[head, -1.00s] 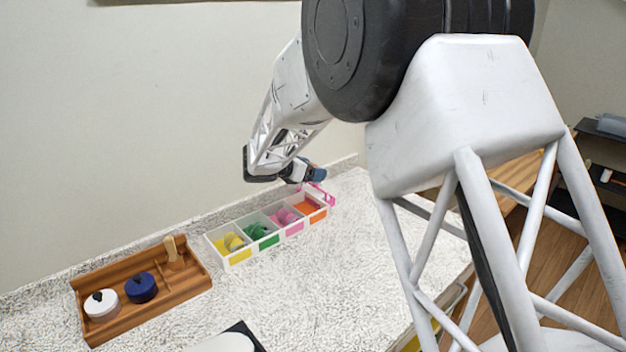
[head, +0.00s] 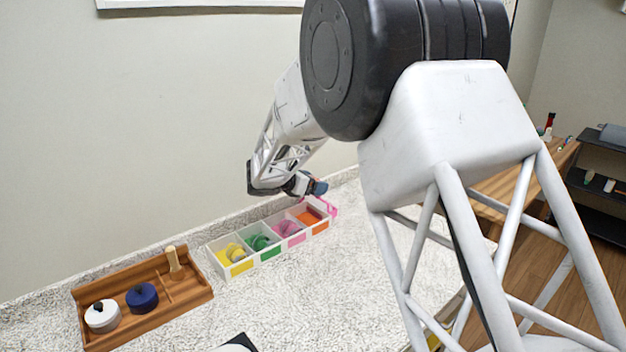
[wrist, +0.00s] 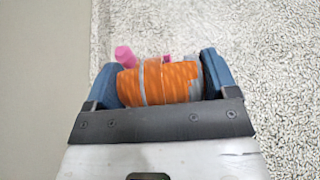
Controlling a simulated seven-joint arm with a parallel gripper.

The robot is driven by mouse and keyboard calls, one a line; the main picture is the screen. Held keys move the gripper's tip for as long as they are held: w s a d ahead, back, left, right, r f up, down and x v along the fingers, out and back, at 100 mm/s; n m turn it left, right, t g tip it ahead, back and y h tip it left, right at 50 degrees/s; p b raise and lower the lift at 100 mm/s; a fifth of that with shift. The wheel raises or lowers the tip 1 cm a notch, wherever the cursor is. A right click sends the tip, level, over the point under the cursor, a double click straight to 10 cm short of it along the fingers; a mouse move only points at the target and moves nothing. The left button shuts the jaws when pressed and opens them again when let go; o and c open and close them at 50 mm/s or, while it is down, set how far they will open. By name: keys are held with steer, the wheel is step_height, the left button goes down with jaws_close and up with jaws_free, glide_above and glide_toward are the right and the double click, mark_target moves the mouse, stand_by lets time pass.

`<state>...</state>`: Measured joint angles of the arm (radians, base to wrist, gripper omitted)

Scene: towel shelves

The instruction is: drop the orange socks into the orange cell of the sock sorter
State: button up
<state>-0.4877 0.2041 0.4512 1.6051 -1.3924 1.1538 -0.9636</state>
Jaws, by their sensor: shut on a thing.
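The sock sorter (head: 262,258) is a white tray with a row of cells along the back of the counter. Its orange cell (head: 318,227) is at the right end, past the yellow, green and pink cells. My gripper (head: 318,187) is just above the orange cell in the head view. In the wrist view, my gripper (wrist: 160,80) is shut on the orange socks (wrist: 158,83), a patterned orange roll with grey parts, held between the blue fingers. In the head view the socks are mostly hidden by the gripper, and the height above the cell is hard to tell.
A pink object (head: 331,205) stands at the sorter's right end. The yellow, green and pink cells hold rolled items. A wooden tray (head: 190,297) with a white and a blue round item is at the left. The wall is close behind. The speckled counter in front is clear.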

steer(key=shift+f, duration=2.15)
steer(key=o, duration=0.8)
steer(key=shift+s+a, duration=0.1)
steer(key=v, duration=0.7)
steer(key=shift+s+a+r, duration=0.15)
